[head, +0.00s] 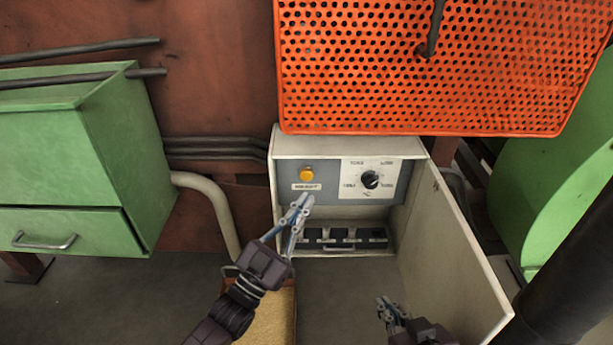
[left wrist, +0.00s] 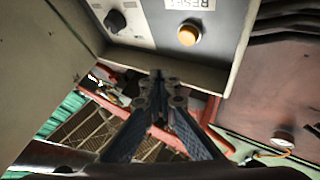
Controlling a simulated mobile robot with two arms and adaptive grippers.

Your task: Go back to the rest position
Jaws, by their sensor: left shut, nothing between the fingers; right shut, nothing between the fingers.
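My left gripper (head: 303,203) is in front of the open control box (head: 345,145), just below its yellow button (head: 306,174). Its fingers are closed together and hold nothing. In the left wrist view the shut fingers (left wrist: 160,82) point toward the box's lower edge, with the button (left wrist: 188,35) above them. Whether the fingertips touch the box cannot be told. My right gripper (head: 388,303) is low at the bottom of the head view, left of the open door's lower part. It is shut and empty.
The box's pale door (head: 455,255) stands open to the right, close to my right gripper. A dark knob (head: 370,180) and a row of black switches (head: 345,238) are in the box. An orange perforated panel (head: 430,70) hangs above. A green cabinet (head: 60,160) stands left.

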